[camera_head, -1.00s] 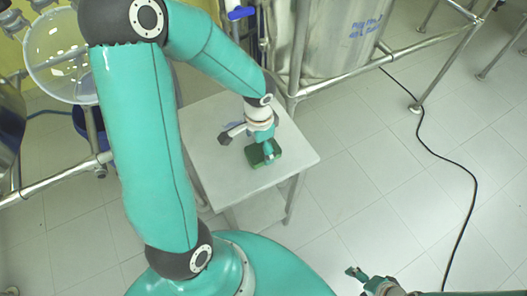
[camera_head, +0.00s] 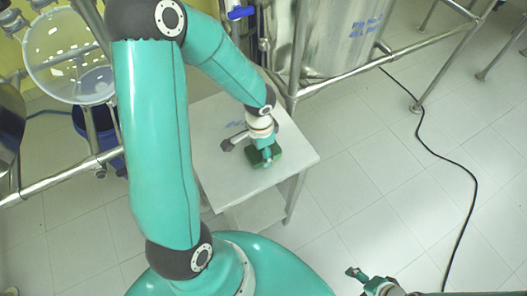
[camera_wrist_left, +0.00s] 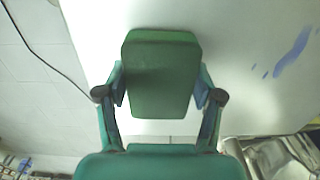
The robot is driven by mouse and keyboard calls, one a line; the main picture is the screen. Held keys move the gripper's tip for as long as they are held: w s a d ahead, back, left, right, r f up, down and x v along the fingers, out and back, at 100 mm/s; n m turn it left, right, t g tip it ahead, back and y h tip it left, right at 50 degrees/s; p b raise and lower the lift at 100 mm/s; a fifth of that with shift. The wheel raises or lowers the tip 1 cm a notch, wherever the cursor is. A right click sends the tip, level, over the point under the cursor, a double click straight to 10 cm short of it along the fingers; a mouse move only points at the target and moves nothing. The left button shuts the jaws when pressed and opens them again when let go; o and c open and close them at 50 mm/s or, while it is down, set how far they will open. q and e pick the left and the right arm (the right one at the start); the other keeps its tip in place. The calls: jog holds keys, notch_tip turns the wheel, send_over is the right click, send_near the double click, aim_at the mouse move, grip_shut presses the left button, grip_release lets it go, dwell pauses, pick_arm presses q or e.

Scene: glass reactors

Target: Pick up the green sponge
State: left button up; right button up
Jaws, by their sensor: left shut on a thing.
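The green sponge (camera_head: 272,158) is a dark green block at my left gripper (camera_head: 266,160), above or on the small white table (camera_head: 225,178). In the left wrist view the sponge (camera_wrist_left: 160,72) sits between the two fingers of my left gripper (camera_wrist_left: 160,95), which is shut on its sides. I cannot tell whether the sponge touches the tabletop. My right gripper (camera_head: 366,280) shows at the bottom right, far from the table, and its fingers look spread apart.
A large metal vessel (camera_head: 335,40) on a pipe frame stands behind the table. A glass vessel (camera_head: 70,70) and a blue bucket (camera_head: 97,127) are at the left. A black cable (camera_head: 450,160) lies on the open tiled floor at right.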

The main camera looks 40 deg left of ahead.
pick_arm(q)
jog(key=shift+r, duration=0.7)
notch_tip(320, 180, up, 19)
jog(key=p, duration=0.1)
jog(key=shift+f, duration=0.2)
